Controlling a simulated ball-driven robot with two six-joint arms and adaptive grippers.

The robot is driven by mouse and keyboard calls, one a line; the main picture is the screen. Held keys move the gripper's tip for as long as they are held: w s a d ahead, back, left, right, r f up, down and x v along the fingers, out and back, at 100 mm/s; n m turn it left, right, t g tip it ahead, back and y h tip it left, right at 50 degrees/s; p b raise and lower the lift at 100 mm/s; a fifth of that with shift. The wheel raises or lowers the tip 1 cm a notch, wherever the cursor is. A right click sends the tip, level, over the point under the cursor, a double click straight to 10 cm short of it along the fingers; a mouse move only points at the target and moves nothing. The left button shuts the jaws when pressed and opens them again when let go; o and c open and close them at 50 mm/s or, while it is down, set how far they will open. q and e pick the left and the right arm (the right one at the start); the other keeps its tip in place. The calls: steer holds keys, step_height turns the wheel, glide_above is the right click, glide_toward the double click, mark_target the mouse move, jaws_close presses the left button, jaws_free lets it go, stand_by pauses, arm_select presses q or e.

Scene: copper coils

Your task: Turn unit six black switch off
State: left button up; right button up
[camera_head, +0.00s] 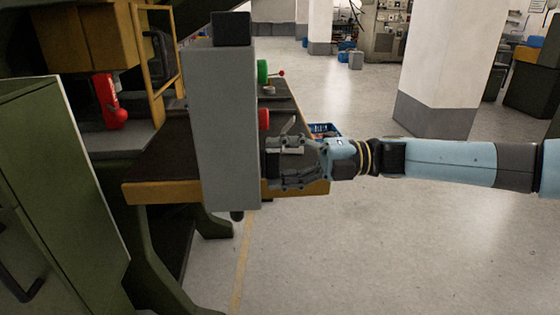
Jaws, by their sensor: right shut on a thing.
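A tall grey control box (225,125) stands in the middle left, with a black block on top. Its right-hand face carries a green button (262,71) high up and a red button (264,119) below it. The black switch (267,162) shows only as a dark piece between that face and my gripper; its position cannot be told. My right gripper (276,163) reaches in from the right, below the red button, its fingers closed around the dark piece. No unit number is readable. My left gripper is not in view.
A dark workbench with a yellow edge (157,193) stands behind the box. A red object (109,102) stands at its left, near a green cabinet (50,180). A white pillar (449,65) rises at the back right. The floor at front right is clear.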

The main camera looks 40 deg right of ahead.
steer(key=o, duration=1.2)
steer(key=shift+d, duration=0.1)
steer(key=v, duration=1.2)
